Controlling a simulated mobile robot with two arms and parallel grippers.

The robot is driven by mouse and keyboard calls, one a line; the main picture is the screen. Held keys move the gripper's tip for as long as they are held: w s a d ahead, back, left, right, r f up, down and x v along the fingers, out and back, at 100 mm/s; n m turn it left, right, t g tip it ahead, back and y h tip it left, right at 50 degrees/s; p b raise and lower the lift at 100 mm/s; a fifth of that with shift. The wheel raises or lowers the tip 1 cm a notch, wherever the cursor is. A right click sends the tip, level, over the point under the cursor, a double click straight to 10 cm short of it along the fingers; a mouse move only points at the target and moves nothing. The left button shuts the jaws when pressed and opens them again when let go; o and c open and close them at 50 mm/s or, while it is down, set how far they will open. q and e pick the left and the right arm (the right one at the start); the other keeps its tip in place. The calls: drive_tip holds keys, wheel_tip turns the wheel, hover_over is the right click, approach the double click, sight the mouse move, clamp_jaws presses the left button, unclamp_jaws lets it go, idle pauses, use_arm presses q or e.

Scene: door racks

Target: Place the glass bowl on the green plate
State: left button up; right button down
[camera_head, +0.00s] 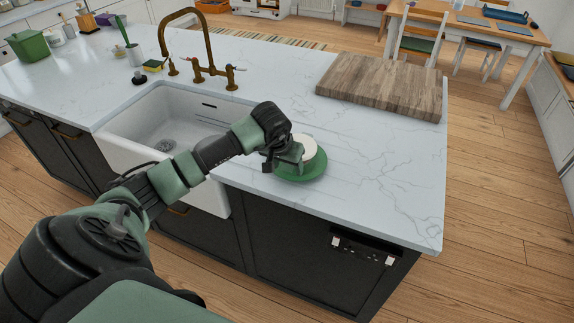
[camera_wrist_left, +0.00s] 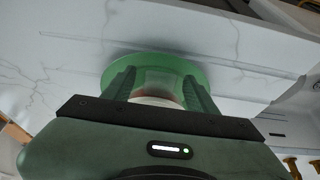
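The green plate (camera_head: 313,171) lies on the white counter to the right of the sink; it also shows in the left wrist view (camera_wrist_left: 150,63). The pale bowl (camera_head: 309,147) is at the plate, upright and above its middle. I cannot tell whether its base touches the plate. My left gripper (camera_head: 292,157) is low at the bowl's left side. In the left wrist view its two fingers stand apart, with the bowl (camera_wrist_left: 160,85) between them. Whether they press on the bowl is unclear. My right gripper is out of view.
The sink (camera_head: 165,128) with a brass tap (camera_head: 205,70) is left of the plate. A wooden board (camera_head: 385,85) lies behind it to the right. The counter's front edge is close to the plate. The counter to the right is clear.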

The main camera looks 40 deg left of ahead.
use_arm(q)
drive_tip(key=shift+r, duration=0.1)
drive_tip(key=shift+r, duration=0.3)
drive_tip(key=b+v, duration=0.2)
drive_tip(key=v, duration=0.9)
drive_tip(key=shift+s+r+b, duration=0.2)
drive_tip(key=shift+r+b, duration=0.1)
